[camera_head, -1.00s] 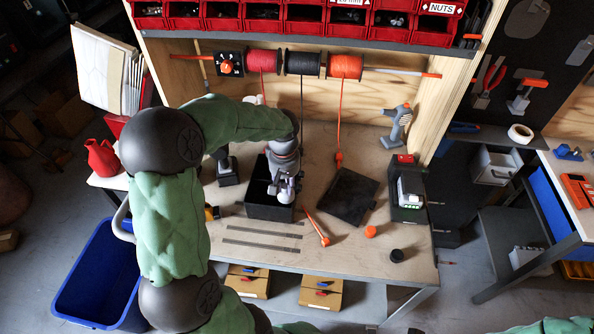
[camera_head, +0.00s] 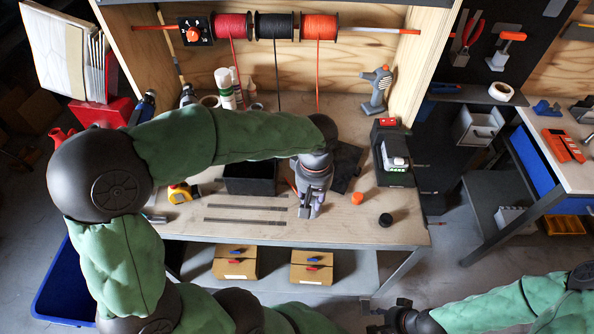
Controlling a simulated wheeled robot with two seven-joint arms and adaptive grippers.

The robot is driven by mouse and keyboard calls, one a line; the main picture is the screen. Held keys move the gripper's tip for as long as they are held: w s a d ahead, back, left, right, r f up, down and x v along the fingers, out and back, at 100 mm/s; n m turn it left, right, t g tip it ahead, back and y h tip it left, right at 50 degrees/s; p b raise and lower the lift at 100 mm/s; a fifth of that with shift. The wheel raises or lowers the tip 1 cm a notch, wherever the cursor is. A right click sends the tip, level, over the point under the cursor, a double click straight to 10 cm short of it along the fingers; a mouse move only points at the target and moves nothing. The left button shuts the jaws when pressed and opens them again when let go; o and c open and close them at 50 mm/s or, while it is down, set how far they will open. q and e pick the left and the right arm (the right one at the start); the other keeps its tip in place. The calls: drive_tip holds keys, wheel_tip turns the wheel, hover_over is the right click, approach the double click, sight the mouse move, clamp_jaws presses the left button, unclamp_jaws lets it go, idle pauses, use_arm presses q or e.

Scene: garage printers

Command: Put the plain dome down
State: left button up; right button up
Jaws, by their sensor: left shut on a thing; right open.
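My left gripper (camera_head: 309,211) is shut, low over the workbench (camera_head: 250,229), just right of the dark strips and near the front edge. The thing in its jaws is small and mostly hidden by the fingers, so I cannot make out the plain dome's shape or whether it touches the bench. A black open bin (camera_head: 250,186) stands behind and left of this gripper. An orange cap (camera_head: 357,198) and a black cap (camera_head: 386,220) lie on the bench to its right. My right gripper (camera_head: 378,318) is open at the bottom of the view, in front of the bench.
A dark flat plate (camera_head: 347,165) lies behind my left wrist, partly hidden. A black device with a green-edged battery (camera_head: 394,160) stands at the bench's right. A yellow tape measure (camera_head: 180,193) is at left. Two dark strips (camera_head: 246,208) lie on the bench. Bare bench lies around the caps.

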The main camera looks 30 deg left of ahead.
use_arm(q)
drive_tip(key=w+a+f+b, duration=0.1)
drive_tip(key=w+a+f, duration=0.1)
drive_tip(key=w+f, duration=0.1)
drive_tip(key=w+a+f+b, duration=0.1)
drive_tip(key=w+a+f, duration=0.1)
drive_tip(key=w, duration=0.1)
drive_tip(key=w+a+f+b, duration=0.1)
drive_tip(key=w+a+f, duration=0.1)
drive_tip(key=w+f, duration=0.1)
drive_tip(key=shift+w+f+b, duration=0.3)
drive_tip(key=shift+w, duration=0.1)
drive_tip(key=shift+w+a+f+b, duration=0.1)
drive_tip(key=shift+f+b, duration=0.2)
drive_tip(key=shift+f, duration=0.6)
drive_tip(key=shift+w+a+f+b, duration=0.1)
drive_tip(key=shift+f+b, duration=0.2)
drive_tip(key=shift+f, duration=0.6)
drive_tip(key=shift+f, duration=0.15)
drive_tip(key=o, duration=1)
drive_tip(key=shift+c, duration=0.2)
